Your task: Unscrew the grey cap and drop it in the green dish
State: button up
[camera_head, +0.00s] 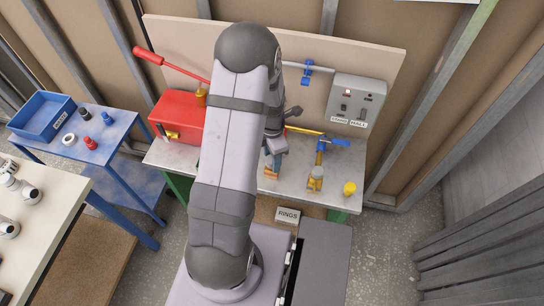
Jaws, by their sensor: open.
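My gripper (273,160) is partly hidden behind my arm, over the middle of the bench. Its jaws are open, but the fingertips are too small to make out clearly. A small brass-coloured fitting with a greyish top (316,172) stands upright on the bench, to the right of my gripper and apart from it. I cannot tell whether that top is the grey cap. No green dish shows in this view; my arm hides part of the bench.
A red tank with a long lever (172,112) stands at the bench's left. A blue valve (339,142), a yellow piece (349,188) and a grey switch box (356,101) are at right. A blue side table (112,143) holds a blue tray (42,112) and small parts.

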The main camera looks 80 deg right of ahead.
jog(key=shift+m, duration=1.4)
jog(key=shift+m, duration=1.7)
jog(key=shift+m, duration=1.7)
jog(key=c, duration=0.9)
jog(key=shift+c, duration=0.2)
